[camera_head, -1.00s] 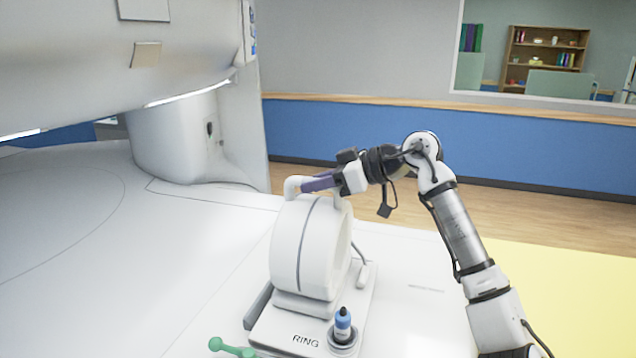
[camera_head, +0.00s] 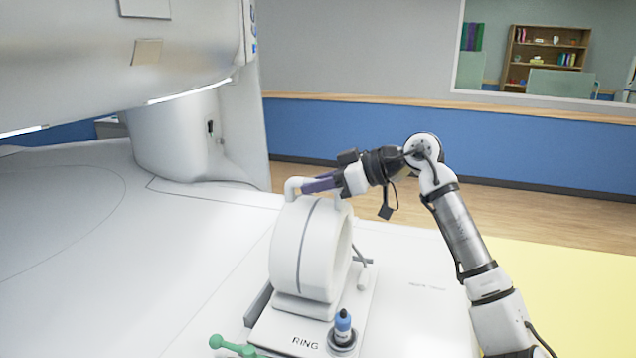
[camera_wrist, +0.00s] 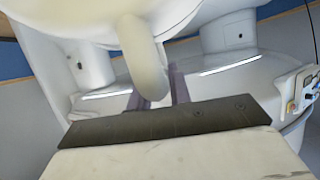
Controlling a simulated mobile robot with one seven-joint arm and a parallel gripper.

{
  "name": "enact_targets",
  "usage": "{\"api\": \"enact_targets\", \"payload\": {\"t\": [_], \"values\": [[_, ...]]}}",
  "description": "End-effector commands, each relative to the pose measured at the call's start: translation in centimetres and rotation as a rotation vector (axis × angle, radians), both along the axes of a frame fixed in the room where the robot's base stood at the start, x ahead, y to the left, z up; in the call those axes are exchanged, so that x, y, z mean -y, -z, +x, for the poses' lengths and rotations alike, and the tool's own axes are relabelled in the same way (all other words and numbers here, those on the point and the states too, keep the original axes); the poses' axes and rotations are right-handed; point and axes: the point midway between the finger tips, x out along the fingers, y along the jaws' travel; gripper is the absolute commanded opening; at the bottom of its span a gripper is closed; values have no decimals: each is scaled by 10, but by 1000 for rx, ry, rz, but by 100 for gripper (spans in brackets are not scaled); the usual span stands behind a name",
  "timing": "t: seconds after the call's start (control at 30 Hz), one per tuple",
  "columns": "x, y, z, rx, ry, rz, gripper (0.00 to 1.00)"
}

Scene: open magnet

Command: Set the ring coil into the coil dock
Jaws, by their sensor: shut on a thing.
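The ring coil (camera_head: 298,250) is a thick white ring standing upright, with a dark line around its rim and a white handle on top. My gripper (camera_head: 318,185) has its purple fingers shut on that handle. In the wrist view the pale handle (camera_wrist: 143,55) runs between the purple fingers of my gripper (camera_wrist: 160,92). The coil dock (camera_head: 276,336) is a white base marked RING. The coil's foot is at the dock's upper surface; I cannot tell whether it is fully seated. The far side of the foot is hidden.
A green knobbed handle (camera_head: 232,346) is at front left. The large magnet (camera_head: 100,60) overhangs the left.

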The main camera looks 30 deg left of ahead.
Motion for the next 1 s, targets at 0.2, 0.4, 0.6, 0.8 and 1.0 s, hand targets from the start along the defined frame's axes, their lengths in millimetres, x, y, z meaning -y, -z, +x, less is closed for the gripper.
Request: {"api": "enact_targets", "payload": {"t": [0.2,0.4,0.6,0.8,1.0], "values": [[0,4,0,2,-1,5,0],[0,10,-1,-2,-3,-2,0],[0,16,-1,-4,-4,-5,0],[0,17,-1,-5,-4,-5,0],[0,17,-1,-4,-3,-5,0]]}}
